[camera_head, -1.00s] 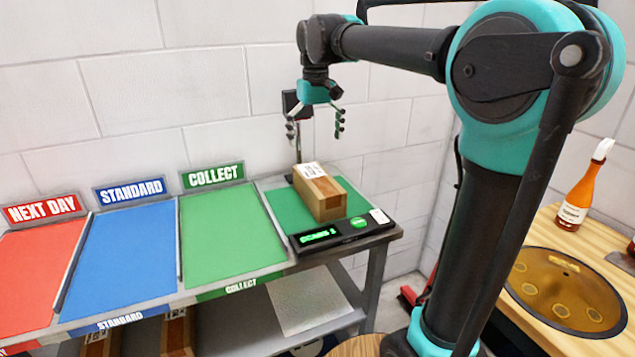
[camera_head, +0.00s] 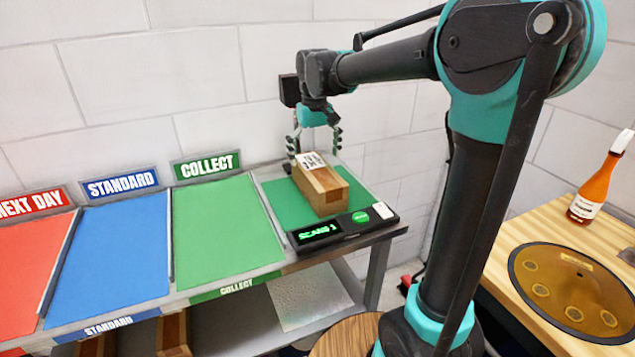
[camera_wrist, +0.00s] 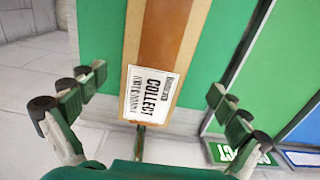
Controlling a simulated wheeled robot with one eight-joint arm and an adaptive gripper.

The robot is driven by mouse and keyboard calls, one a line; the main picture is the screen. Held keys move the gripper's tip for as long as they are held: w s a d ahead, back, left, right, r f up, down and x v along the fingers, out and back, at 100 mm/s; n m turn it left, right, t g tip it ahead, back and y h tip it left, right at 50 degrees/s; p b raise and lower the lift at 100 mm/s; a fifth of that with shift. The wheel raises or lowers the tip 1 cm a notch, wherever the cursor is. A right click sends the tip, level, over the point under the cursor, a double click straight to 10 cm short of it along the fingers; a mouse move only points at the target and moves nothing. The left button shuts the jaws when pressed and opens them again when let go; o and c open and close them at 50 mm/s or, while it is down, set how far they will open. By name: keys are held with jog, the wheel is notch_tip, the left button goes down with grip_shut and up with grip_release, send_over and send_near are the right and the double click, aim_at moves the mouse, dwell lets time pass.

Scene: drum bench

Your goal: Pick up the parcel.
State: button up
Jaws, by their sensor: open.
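My gripper (camera_head: 315,145) is open and empty, just above the far end of the parcel. In the wrist view, the parcel (camera_wrist: 166,45) runs between the two spread fingers of my gripper (camera_wrist: 150,105), and its label reads COLLECT. A clear gap shows between each finger and the parcel's sides.
A scanner display (camera_head: 318,234) stands in front of the parcel. Green COLLECT (camera_head: 228,230), blue STANDARD (camera_head: 110,255) and red NEXT DAY (camera_head: 30,250) areas lie to the left, empty. A bottle (camera_head: 596,185) and a bronze drum (camera_head: 570,290) are on a wooden table at right.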

aim_at(317, 169)
jog(key=shift+d+f, duration=0.2)
jog(key=shift+f, duration=1.4)
jog(key=shift+d+f, duration=0.15)
jog(key=shift+f, duration=1.4)
jog(key=shift+c, duration=0.6)
jog(key=c, duration=1.9)
jog(key=shift+o, duration=0.2)
jog(key=shift+r, duration=0.15)
notch_tip(317, 169, up, 10)
jog(key=shift+f, duration=0.25)
jog(key=shift+s+r, duration=0.1)
jog(key=shift+r, duration=0.05)
